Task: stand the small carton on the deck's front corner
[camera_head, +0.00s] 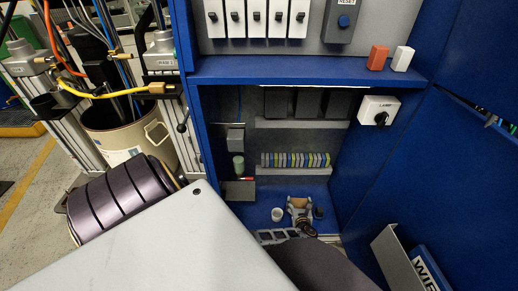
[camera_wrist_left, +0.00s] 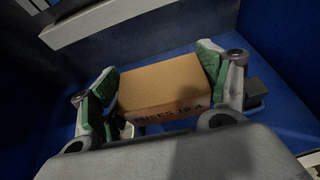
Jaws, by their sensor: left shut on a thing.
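The small carton (camera_wrist_left: 165,85) is a brown cardboard box with dark printing along its near edge. In the left wrist view it sits between the green-padded fingers of my left gripper (camera_wrist_left: 160,72), which is shut on it. In the head view the gripper (camera_head: 300,212) and the carton (camera_head: 298,202) are low in the blue cabinet, over its floor (camera_head: 258,217). Whether the carton touches the blue surface cannot be told. My own arm hides the cabinet's lower front in the head view. My right gripper is not in view.
A white cup (camera_head: 278,214) stands left of the gripper and a small dark object (camera_head: 319,213) right of it. Terminal blocks (camera_head: 295,160) line the back wall. A red block (camera_head: 378,58) and a white block (camera_head: 402,59) stand on the upper blue ledge.

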